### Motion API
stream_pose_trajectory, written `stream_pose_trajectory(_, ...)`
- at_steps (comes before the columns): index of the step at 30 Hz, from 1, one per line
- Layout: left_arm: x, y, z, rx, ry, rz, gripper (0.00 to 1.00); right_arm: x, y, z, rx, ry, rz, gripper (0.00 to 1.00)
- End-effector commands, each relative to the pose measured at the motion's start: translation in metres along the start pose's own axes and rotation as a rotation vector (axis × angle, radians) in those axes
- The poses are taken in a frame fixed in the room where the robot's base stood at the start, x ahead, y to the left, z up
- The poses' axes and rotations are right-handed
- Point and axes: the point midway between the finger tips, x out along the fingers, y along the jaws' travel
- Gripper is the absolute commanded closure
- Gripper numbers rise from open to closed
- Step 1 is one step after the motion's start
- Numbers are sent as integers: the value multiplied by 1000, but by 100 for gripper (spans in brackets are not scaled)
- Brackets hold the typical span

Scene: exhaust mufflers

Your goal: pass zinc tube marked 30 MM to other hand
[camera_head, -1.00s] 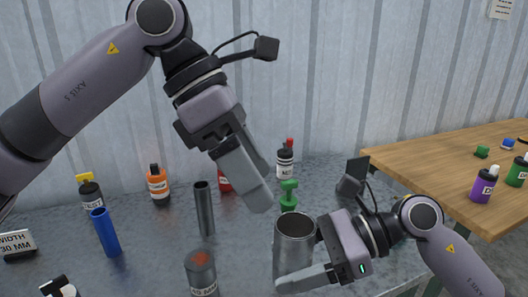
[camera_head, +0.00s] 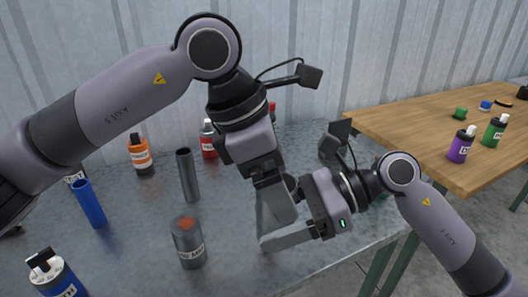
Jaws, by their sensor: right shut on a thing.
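My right gripper (camera_head: 285,222) is shut on the wide zinc tube, just above the grey bench. The tube is now almost wholly hidden behind the fingers of both grippers, and its marking cannot be read. My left gripper (camera_head: 276,212) points down from above at the same spot, its fingers overlapping the right ones in the picture. I cannot tell whether it is open or touches the tube.
On the grey bench (camera_head: 130,262) stand a grey cylinder with a rusty top (camera_head: 188,243), a slim dark tube (camera_head: 187,175), a blue tube (camera_head: 89,204) and several bottles. A wooden table (camera_head: 420,120) with bottles is at right.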

Motion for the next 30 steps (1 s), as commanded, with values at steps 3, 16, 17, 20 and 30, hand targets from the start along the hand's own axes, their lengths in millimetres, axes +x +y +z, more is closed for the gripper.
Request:
stream_pose_trajectory(3, 8, 0, 0, 1, 0, 0, 11, 0, 0, 0, -1, -1, 0, 70)
stream_pose_trajectory(16, 12, 0, 0, 1, -1, 0, 40, 0, 0, 0, -1, -1, 0, 70)
stream_pose_trajectory(17, 12, 0, 0, 1, -1, 0, 50, 0, 0, 0, -1, -1, 0, 70)
stream_pose_trajectory(20, 12, 0, 0, 1, -1, 0, 70, 0, 0, 0, -1, -1, 0, 70)
stream_pose_trajectory(30, 11, 0, 0, 1, -1, 1, 71, 0, 0, 0, -1, 0, 0, 6)
